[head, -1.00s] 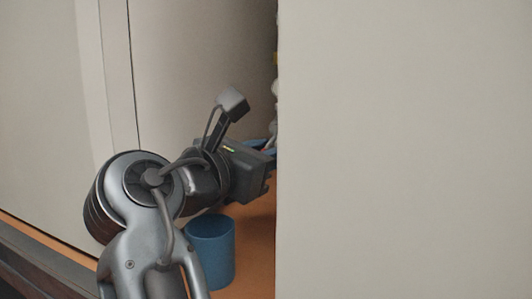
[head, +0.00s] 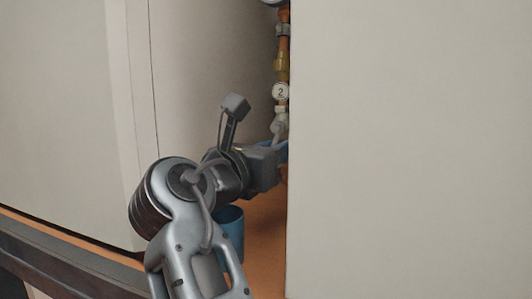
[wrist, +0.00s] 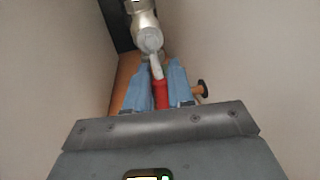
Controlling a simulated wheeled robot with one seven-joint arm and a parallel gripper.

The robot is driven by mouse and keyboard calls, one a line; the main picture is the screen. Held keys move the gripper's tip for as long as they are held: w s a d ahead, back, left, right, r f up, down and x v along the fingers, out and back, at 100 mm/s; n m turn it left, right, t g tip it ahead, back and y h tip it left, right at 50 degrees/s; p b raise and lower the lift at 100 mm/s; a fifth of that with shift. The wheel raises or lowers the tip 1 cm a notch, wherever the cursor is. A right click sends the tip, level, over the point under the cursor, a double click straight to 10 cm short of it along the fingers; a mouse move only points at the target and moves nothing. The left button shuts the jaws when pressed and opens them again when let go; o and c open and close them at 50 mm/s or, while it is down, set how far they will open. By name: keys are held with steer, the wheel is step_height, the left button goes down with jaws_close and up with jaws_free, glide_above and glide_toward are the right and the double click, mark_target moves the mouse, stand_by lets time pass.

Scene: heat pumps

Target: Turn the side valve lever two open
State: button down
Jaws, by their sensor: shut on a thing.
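The side valve lever (wrist: 161,93) has a red grip and a pale metal stem. In the wrist view it stands between the two blue fingers of my gripper (wrist: 160,86), which are shut on its red part. The silver valve body (wrist: 149,38) is just beyond the fingertips. In the head view a round white tag marked 2 (head: 280,91) hangs on the vertical pipe above the valve (head: 279,121). My gripper (head: 284,150) reaches into the gap there, its fingertips partly hidden by the right panel.
A large pale panel (head: 410,150) fills the right side and closes off the gap. Another pale unit (head: 70,110) stands on the left. A blue cup (head: 232,228) stands on the orange floor (head: 262,240) below my arm. A dark knob (wrist: 203,88) is right of the fingers.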

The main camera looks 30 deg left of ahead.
steer(key=shift+d, duration=0.15)
steer(key=c, duration=1.1)
jaws_free()
steer(key=s+b, duration=0.1)
steer(key=s, duration=0.6)
steer(key=shift+s+d+f+b, duration=0.15)
steer(key=shift+s+f+b, duration=0.1)
steer(key=shift+s+b, duration=0.15)
steer(key=c, duration=0.3)
